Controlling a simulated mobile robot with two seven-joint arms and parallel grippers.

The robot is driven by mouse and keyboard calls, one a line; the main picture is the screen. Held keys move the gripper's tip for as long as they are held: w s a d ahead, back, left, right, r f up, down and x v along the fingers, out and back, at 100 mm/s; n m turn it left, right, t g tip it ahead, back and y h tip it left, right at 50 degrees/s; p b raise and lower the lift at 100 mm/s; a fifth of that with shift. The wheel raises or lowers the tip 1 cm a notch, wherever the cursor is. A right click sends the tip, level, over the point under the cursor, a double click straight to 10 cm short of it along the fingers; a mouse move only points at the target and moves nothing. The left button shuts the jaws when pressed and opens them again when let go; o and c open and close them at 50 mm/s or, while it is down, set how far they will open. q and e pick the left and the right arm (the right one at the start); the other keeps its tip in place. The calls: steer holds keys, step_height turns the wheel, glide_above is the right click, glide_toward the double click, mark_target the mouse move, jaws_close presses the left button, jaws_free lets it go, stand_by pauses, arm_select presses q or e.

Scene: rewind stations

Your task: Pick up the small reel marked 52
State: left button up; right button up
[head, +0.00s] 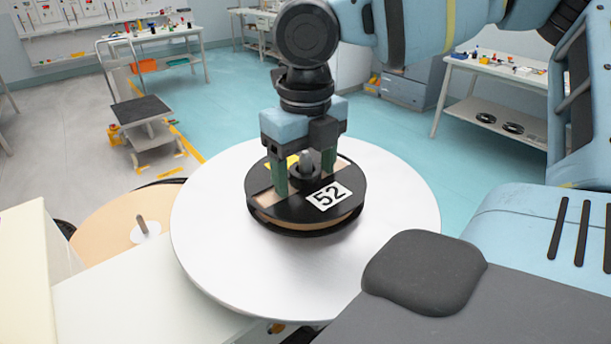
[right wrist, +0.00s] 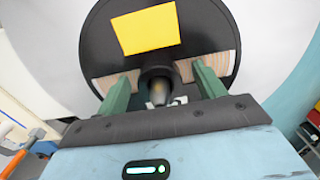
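The small reel marked 52 (head: 300,222) lies flat on a round silvery turntable (head: 395,215). It has a black top flange, tan windings in its cutouts, a raised dark hub and a white "52" label. In the right wrist view the reel (right wrist: 205,35) shows its yellow patch and its hub (right wrist: 158,80). My right gripper (head: 304,174) points down over the reel's middle. Its green fingers stand on either side of the hub, with gaps visible in the right wrist view (right wrist: 162,85). It is open. How deep the fingertips sit is unclear. My left gripper is out of view.
A larger tan reel (head: 105,228) with a central spindle stands at left, beside a pale cabinet surface (head: 130,285). A cart (head: 142,112) and workbenches (head: 495,68) stand farther back. Open floor lies behind the turntable.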

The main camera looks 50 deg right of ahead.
steer(key=c, duration=1.3)
steer(key=shift+r, duration=0.15)
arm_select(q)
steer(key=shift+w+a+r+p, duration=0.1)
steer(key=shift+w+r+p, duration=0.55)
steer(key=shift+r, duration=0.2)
arm_select(e)
step_height(320, 180, up, 28)
steer(key=shift+f, duration=0.1)
